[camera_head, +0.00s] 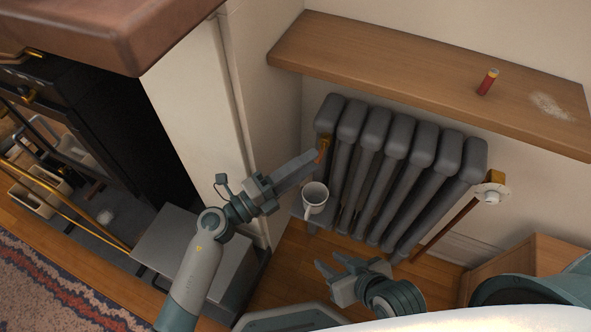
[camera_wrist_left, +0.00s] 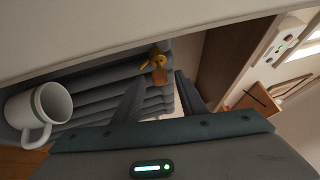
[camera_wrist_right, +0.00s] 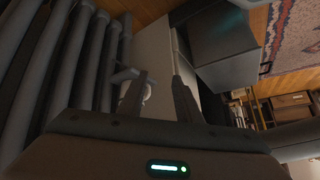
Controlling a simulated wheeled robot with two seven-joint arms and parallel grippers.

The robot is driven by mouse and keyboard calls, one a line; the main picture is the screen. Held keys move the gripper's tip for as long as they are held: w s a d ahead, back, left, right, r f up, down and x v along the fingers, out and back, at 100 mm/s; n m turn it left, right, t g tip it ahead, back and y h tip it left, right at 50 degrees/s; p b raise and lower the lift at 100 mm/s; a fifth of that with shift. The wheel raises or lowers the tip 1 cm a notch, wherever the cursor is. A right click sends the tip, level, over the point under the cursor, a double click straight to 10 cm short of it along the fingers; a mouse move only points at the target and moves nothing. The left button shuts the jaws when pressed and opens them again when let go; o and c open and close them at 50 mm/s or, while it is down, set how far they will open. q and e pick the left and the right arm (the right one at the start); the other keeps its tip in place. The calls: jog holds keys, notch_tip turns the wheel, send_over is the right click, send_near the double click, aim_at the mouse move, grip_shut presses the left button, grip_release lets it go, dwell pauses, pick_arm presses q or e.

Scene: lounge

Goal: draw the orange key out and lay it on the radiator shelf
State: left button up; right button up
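The orange key (camera_head: 323,149) sits at the left end of the grey radiator (camera_head: 400,150). In the left wrist view the key (camera_wrist_left: 159,74) hangs at a brass fitting, beyond and between the fingertips. My left gripper (camera_head: 312,158) is beside the key and looks open, with its fingers apart (camera_wrist_left: 162,92) and nothing between them. The wooden radiator shelf (camera_head: 410,65) runs above the radiator. My right gripper (camera_head: 328,277) is low in front of the radiator; its wrist view shows the fingers apart (camera_wrist_right: 163,88) and empty.
A white mug (camera_head: 316,195) stands just below my left gripper. A red cylinder (camera_head: 488,82) stands on the shelf near a pale patch (camera_head: 550,106); the shelf's left half is bare. A white-dialled valve (camera_head: 492,193) is at the radiator's right end.

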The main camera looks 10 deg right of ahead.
aim_at(321, 150)
pick_arm(q)
jog(key=shift+p+x, duration=0.45)
jog(key=shift+x, duration=1.4)
grip_shut()
